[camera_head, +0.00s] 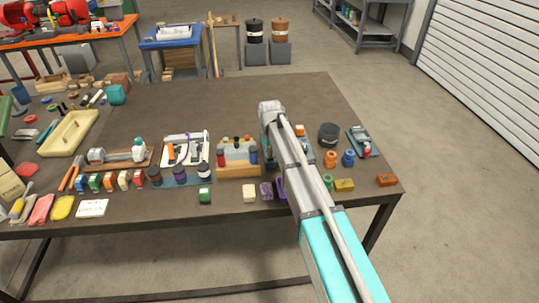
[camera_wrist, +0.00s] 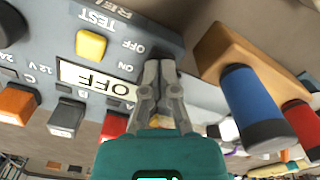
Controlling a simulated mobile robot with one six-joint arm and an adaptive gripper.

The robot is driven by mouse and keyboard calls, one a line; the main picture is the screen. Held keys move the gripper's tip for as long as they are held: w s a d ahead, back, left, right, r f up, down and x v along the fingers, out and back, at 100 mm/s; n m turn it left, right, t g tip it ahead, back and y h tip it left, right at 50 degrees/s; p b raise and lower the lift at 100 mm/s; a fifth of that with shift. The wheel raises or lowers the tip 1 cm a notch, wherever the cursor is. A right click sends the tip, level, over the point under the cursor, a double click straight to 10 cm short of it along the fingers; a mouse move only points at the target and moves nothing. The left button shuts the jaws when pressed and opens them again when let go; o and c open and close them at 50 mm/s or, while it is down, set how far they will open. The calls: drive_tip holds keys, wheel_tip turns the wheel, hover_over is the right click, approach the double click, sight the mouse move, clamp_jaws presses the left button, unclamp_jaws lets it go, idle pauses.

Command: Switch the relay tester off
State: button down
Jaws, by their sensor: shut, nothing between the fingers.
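The relay tester (camera_wrist: 155,35) is a grey-blue panel that fills the upper left of the wrist view, with its lettering upside down. It carries a pale window (camera_wrist: 95,80) reading OFF, a yellow button (camera_wrist: 91,44), and OFF and ON marks. My gripper (camera_wrist: 160,66) is shut and empty, its fingertips at the panel beside these marks. Any switch lever there is hidden behind the fingers, and I cannot tell whether they touch. In the head view my arm covers most of the tester, and the fingers are hidden.
A wooden holder (camera_wrist: 225,50) with a blue cylinder (camera_wrist: 250,100) and a red one stands close beside the tester. Small blocks lie along the table's (camera_head: 180,105) front edge. A black pot (camera_head: 328,135) stands right of my arm. The table's back middle is clear.

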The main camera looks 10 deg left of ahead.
drive_tip(key=shift+r+p, duration=3.3)
drive_tip(key=shift+r, duration=0.15)
drive_tip(key=shift+d, duration=0.1)
drive_tip(key=s+d+m, duration=0.4)
drive_tip(key=s+d, duration=0.7)
drive_tip(key=d, duration=0.3)
drive_tip(key=s+d+m, duration=0.5)
drive_tip(key=s+d, duration=0.7)
drive_tip(key=d, duration=0.2)
drive_tip(key=shift+d, duration=0.35)
